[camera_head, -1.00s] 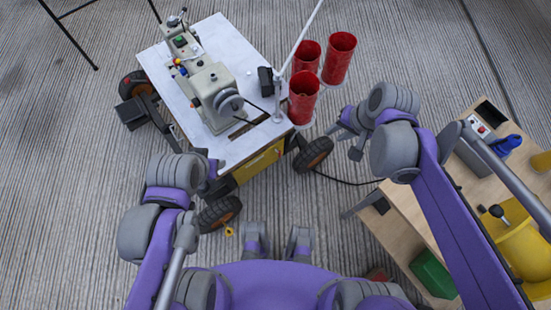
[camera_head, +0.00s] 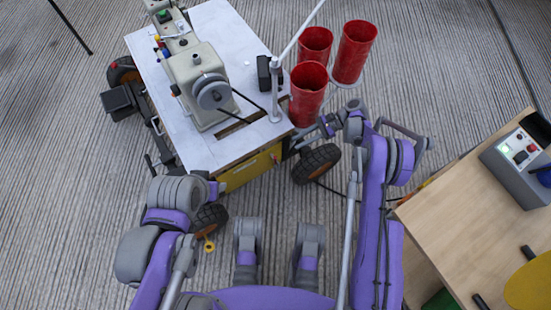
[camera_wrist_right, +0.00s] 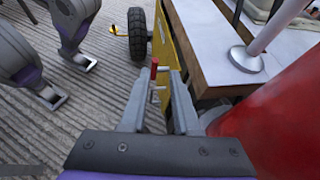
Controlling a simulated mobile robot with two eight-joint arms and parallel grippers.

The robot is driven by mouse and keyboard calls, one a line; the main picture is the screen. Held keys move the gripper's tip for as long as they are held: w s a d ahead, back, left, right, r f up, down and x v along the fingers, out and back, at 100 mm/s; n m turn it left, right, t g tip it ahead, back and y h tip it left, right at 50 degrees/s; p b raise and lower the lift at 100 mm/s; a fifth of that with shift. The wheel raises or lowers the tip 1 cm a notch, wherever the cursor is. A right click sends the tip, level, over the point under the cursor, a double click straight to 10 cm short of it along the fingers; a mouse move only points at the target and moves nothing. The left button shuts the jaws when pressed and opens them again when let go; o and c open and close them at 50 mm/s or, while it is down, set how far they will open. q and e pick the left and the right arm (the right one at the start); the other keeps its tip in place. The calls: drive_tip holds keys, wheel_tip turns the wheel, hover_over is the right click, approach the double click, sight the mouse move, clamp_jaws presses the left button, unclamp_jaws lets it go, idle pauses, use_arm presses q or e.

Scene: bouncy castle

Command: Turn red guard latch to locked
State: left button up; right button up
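The red guard latch (camera_wrist_right: 154,68) is a small upright red handle on the yellow side panel (camera_wrist_right: 184,45) in the right wrist view. In the head view a tiny red spot (camera_head: 275,158) shows on that yellow panel (camera_head: 248,169), under the sewing table. My right gripper (camera_wrist_right: 159,78) is open, with the latch showing between and just beyond its fingertips; I cannot tell whether they touch it. In the head view my right gripper (camera_head: 304,143) is at the table's right front corner. My left gripper (camera_head: 216,190) is low by the front wheel; its fingers are unclear.
The sewing table (camera_head: 215,150) carries a grey sewing machine (camera_head: 200,75). Several red cylinders (camera_head: 308,90) stand close to my right gripper, and one fills the right of the wrist view (camera_wrist_right: 280,125). A black wheel (camera_head: 316,164) is beside the panel. A wooden desk (camera_head: 465,220) stands at right.

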sight(275, 158)
drive_tip(key=shift+g+y, duration=0.3)
drive_tip(key=shift+y, duration=0.1)
drive_tip(key=f+x, duration=0.1)
drive_tip(key=x, duration=0.3)
drive_tip(key=b+x, duration=0.1)
drive_tip(key=x, duration=0.3)
drive_tip(key=d+f+b+x, duration=0.1)
drive_tip(key=x, duration=0.3)
drive_tip(key=shift+f, duration=0.4)
clamp_jaws()
